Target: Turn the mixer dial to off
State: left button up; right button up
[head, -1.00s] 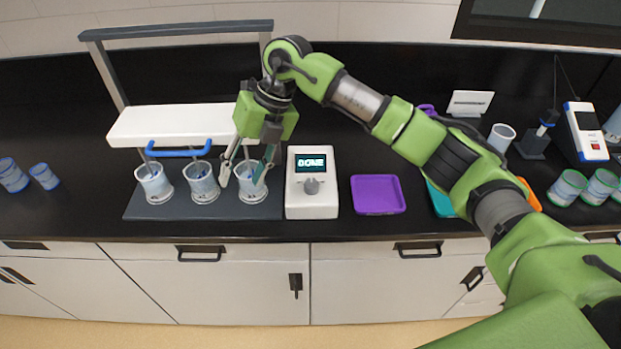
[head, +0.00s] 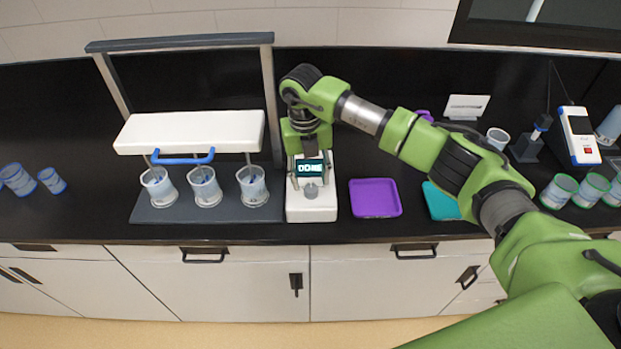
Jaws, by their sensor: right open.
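The mixer's white control box (head: 311,212) stands on the black counter, right of the stirring stand. Its small screen (head: 310,168) reads "DONE". The grey mixer dial (head: 311,190) sits on the front face below the screen. My right gripper (head: 309,175) is over the box, pointing down, with its fingers apart on either side of the screen. It is open and empty, a little behind the dial in the picture. Whether the fingers touch the box I cannot tell. My left gripper is not in view.
The stand's white head (head: 190,131) with a blue handle (head: 183,160) is at the left, above several cups on a grey base (head: 225,214). A purple tray (head: 375,198) and a teal tray (head: 440,202) lie to the right. The counter's front strip is clear.

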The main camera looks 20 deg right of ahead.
aim_at(311, 188)
jog(key=shift+d+f+p, duration=0.1)
jog(key=shift+f+p, duration=0.2)
jog(key=shift+f, duration=1.2)
jog(key=shift+c, duration=0.4)
jog(key=c, duration=1)
